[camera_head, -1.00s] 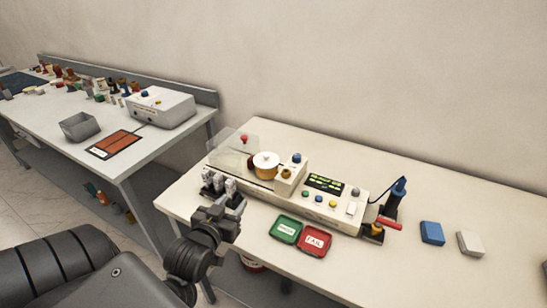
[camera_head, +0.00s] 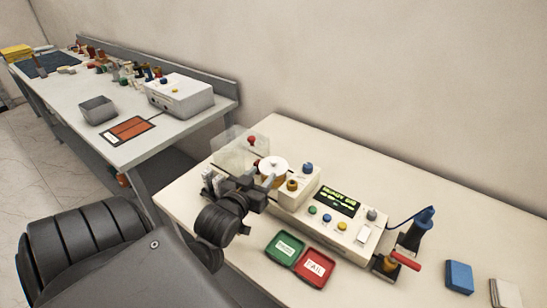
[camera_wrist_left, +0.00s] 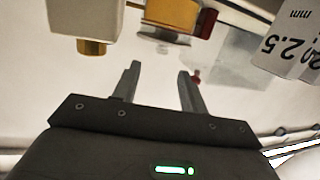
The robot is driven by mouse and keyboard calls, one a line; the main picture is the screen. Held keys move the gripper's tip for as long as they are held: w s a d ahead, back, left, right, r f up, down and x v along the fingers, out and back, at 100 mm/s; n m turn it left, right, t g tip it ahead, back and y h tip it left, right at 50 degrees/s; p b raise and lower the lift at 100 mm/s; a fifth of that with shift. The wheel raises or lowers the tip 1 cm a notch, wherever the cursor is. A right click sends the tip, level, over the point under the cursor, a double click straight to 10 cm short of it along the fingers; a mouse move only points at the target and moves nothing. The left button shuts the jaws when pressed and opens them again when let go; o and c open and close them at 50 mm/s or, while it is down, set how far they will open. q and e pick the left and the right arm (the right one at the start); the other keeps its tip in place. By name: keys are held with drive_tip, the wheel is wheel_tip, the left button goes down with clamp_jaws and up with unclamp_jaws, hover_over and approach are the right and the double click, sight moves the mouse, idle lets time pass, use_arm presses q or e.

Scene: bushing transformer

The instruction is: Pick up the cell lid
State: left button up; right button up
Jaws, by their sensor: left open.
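The cell lid (camera_head: 232,150) is a clear, see-through cover with a red knob (camera_head: 252,140) on top. It stands at the left end of the cream tester, behind my left gripper. My left gripper (camera_head: 268,182) is open and empty, close to the tester's front left side. In the left wrist view the open fingers (camera_wrist_left: 160,70) point towards the tester, and the red knob (camera_wrist_left: 196,77) shows just beside the right finger, apparently beyond it. The lid's clear walls are hard to make out there. My right gripper is not in view.
The cream tester (camera_head: 345,228) carries a white-topped round part (camera_head: 273,168), buttons and a lit display. A green tray (camera_head: 284,247) and a red tray (camera_head: 314,266) lie in front. A red-handled tool (camera_head: 405,260) stands right. Blue (camera_head: 459,277) and white blocks lie further right.

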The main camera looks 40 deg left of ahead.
sight(272, 161)
use_arm(q)
drive_tip(key=b+x, duration=0.1)
drive_tip(key=x, duration=0.1)
drive_tip(key=b+x, duration=0.1)
drive_tip(key=shift+w+f+b, duration=0.35)
drive_tip(key=shift+f+b, duration=0.05)
drive_tip(key=shift+f, duration=0.05)
drive_tip(key=shift+a+r, duration=0.1)
drive_tip(key=shift+r, duration=0.15)
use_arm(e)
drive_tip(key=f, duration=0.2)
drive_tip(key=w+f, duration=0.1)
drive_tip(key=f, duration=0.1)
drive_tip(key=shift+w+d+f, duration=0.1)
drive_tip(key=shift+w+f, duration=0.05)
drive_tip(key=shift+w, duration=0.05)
use_arm(q)
drive_tip(key=shift+w+b, duration=0.2)
drive_tip(key=shift+b, duration=0.2)
drive_tip(key=shift+w+a+b, duration=0.2)
drive_tip(key=shift+w+b, duration=0.2)
drive_tip(key=shift+b, duration=0.1)
drive_tip(key=p+x, duration=0.1)
drive_tip(key=x, duration=0.3)
drive_tip(key=shift+a, duration=0.1)
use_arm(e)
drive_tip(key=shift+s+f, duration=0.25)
use_arm(q)
drive_tip(key=shift+c, duration=0.4)
clamp_jaws()
